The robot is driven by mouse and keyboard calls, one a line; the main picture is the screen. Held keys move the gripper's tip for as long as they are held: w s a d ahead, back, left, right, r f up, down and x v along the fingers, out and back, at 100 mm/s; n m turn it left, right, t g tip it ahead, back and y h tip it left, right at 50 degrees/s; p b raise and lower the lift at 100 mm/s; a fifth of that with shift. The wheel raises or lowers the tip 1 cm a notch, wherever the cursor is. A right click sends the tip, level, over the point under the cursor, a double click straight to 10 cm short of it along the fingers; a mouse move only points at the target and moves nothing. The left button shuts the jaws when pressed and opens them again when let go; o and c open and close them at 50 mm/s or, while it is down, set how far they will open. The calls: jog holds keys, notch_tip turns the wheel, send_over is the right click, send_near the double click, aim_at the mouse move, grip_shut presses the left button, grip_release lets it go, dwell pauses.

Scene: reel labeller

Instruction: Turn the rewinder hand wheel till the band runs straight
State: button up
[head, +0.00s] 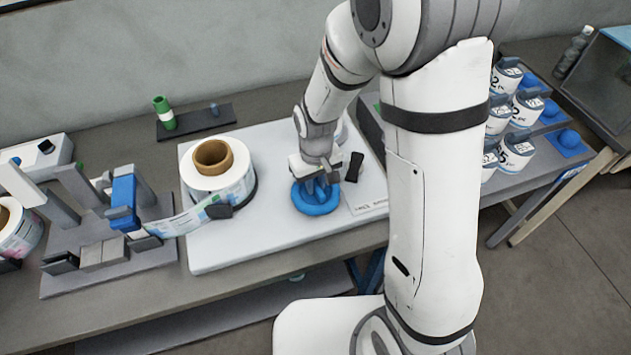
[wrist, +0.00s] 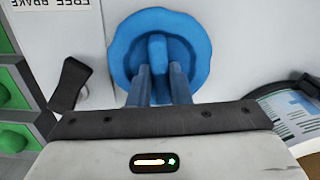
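The blue hand wheel (head: 316,198) lies on the white machine plate (head: 290,235). My gripper (head: 321,183) points down at it. In the wrist view, the wheel (wrist: 122,50) has a raised bar (wrist: 157,48) across its middle. My gripper's fingertips (wrist: 160,72) are on either side of this bar, with no clear gap. The label band (head: 190,219) runs from the large reel (head: 238,175) left toward the blue guide block (head: 123,203). It looks slanted; I cannot tell whether it runs straight.
A black brake lever (head: 354,167) stands close right of the wheel, beside a printed label; it also shows in the wrist view (wrist: 72,82). White containers (head: 515,153) and blue pieces stand at the right.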

grip_shut()
jog(key=shift+f+m+b, duration=0.1)
jog(key=shift+m+b, duration=0.35)
jog(key=shift+m, duration=0.15)
jog(key=shift+m+b, duration=0.3)
jog(key=shift+m, duration=0.6)
jog(key=o, duration=0.5)
grip_release()
